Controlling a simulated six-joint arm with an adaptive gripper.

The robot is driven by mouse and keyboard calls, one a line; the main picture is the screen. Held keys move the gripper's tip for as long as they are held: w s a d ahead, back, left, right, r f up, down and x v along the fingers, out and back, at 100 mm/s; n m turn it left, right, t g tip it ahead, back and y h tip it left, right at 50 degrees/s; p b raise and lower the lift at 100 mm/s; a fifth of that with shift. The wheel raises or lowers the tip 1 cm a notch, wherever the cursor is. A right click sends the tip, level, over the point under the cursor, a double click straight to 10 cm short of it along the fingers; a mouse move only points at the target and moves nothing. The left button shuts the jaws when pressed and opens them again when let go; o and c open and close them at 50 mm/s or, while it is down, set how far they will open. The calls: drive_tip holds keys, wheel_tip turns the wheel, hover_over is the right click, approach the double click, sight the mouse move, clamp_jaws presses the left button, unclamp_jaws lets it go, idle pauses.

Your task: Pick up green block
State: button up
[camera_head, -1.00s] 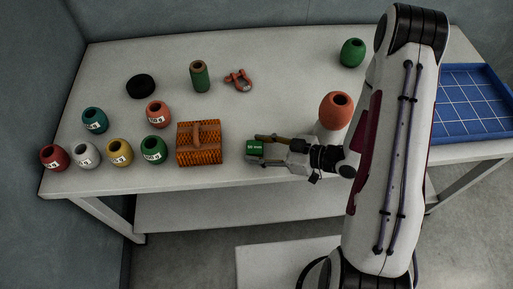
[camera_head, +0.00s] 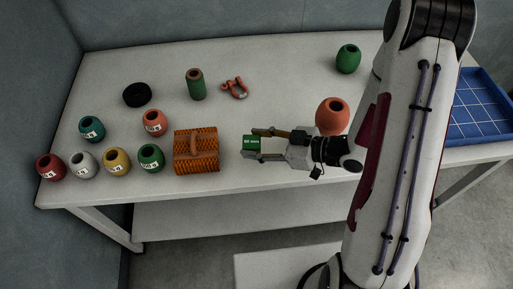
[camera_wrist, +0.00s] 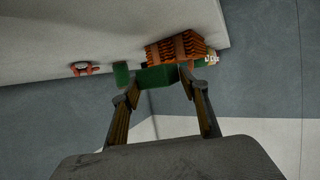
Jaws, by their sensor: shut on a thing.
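The green block (camera_head: 251,143) is between the fingertips of my gripper (camera_head: 257,143), to the right of the orange ribbed object on the table. In the wrist view the green block (camera_wrist: 157,77) spans the gap between the two fingers. My gripper (camera_wrist: 160,82) is shut on it. The fingers hide part of the block's sides. In the head view the block seems a little above the tabletop, though the exact gap is hard to tell.
The orange ribbed object (camera_head: 196,158) stands just left of my gripper. Several labelled floats, such as a green one (camera_head: 151,160), sit further left. An orange float (camera_head: 331,121) is close behind my wrist. A blue tray (camera_head: 482,135) is at the right. The table's back middle is mostly clear.

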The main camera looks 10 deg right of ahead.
sight(257, 143)
drive_tip(key=shift+r, duration=5.7)
drive_tip(key=shift+c, duration=0.2)
